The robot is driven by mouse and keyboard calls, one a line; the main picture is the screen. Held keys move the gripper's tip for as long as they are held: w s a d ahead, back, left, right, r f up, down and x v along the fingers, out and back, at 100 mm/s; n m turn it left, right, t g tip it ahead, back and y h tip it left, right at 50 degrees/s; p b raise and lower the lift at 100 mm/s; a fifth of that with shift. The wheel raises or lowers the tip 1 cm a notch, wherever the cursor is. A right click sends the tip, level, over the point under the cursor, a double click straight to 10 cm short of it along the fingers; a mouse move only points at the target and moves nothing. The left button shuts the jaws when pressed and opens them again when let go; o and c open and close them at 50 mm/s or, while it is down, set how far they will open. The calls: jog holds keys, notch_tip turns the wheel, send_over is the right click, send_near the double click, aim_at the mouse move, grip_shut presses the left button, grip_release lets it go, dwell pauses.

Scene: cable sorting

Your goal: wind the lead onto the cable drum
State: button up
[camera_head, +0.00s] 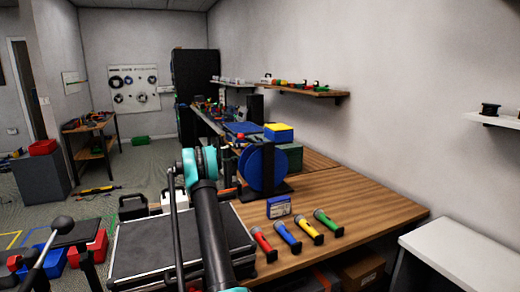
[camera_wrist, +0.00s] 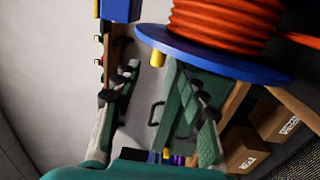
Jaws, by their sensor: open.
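The cable drum (camera_head: 263,168) stands upright on a black stand (camera_head: 270,193) on the wooden table, its blue flange facing my body view. In the wrist view, orange lead (camera_wrist: 222,22) is wound in several turns above the blue flange (camera_wrist: 215,62), and a length of it (camera_wrist: 303,40) runs off the right edge. A short yellow peg (camera_wrist: 157,58) sticks out from the flange. My gripper (camera_wrist: 160,70) is open, its two fingers apart and its tips near the peg. I cannot tell whether they touch it. In the head view my arm hides the gripper.
Red (camera_head: 263,245), blue (camera_head: 287,238), yellow (camera_head: 305,230) and green (camera_head: 328,222) torches lie in front of the drum, with a small blue box (camera_head: 278,208). A green case (camera_head: 292,158) stands behind. The table's right part (camera_head: 375,205) is clear.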

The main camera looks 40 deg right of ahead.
jog(key=x, duration=1.1)
jog(key=shift+s+d, duration=0.1)
jog(key=shift+d, duration=0.25)
jog(key=shift+c, duration=0.5)
grip_shut()
